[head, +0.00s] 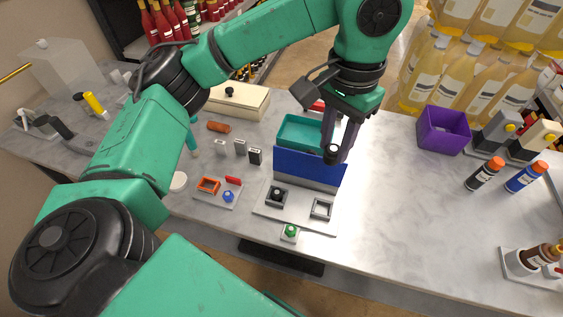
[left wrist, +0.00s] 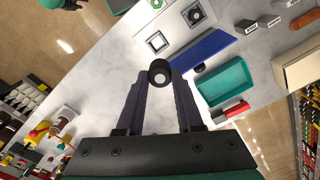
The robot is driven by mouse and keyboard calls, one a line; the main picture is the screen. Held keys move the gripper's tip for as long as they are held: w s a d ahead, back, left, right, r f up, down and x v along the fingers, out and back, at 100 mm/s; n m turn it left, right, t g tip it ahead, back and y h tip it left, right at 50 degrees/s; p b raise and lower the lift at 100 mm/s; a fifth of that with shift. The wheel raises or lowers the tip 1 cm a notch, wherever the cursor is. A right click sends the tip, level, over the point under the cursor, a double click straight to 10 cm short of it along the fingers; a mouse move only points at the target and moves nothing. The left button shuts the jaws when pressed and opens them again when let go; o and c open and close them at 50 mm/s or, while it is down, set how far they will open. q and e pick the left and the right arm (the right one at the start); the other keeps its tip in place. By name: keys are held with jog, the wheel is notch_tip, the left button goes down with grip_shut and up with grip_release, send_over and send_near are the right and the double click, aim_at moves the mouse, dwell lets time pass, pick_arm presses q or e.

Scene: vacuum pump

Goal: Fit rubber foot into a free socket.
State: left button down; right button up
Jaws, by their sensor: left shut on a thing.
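My left gripper (head: 334,143) is shut on a black round rubber foot (head: 332,154). In the left wrist view the foot (left wrist: 159,72) sits between the fingertips, its round end with a pale centre facing the camera. The grey plate (head: 295,212) on the table has two square sockets. The left socket (head: 276,195) holds a dark round piece; the right socket (head: 321,208) looks empty, and it also shows in the left wrist view (left wrist: 157,42). The foot is above and behind the plate, near the blue panel (head: 308,168), apart from the sockets. My right gripper is not in view.
A teal tray (head: 292,133) stands behind the blue panel. A purple bin (head: 443,132) and bottles (head: 484,173) stand right. The table right of the plate is clear.

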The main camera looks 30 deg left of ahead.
pick_arm(q)
jog(key=f, duration=0.6)
jog(key=d+f+p, duration=0.1)
jog(key=f, duration=0.6)
jog(key=w+f+p, duration=0.1)
jog(key=f, duration=0.6)
jog(key=shift+d, duration=0.2)
jog(key=shift+a, duration=0.1)
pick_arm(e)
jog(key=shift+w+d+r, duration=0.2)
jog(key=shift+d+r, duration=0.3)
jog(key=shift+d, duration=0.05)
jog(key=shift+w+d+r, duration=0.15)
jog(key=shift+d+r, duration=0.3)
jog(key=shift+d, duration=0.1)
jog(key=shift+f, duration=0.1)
pick_arm(q)
jog(key=shift+f+b, duration=0.6)
jog(key=shift+b, duration=0.3)
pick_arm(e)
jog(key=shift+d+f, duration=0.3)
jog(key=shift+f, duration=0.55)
pick_arm(q)
jog(key=c, duration=0.6)
grip_release()
jog(key=shift+o, duration=0.2)
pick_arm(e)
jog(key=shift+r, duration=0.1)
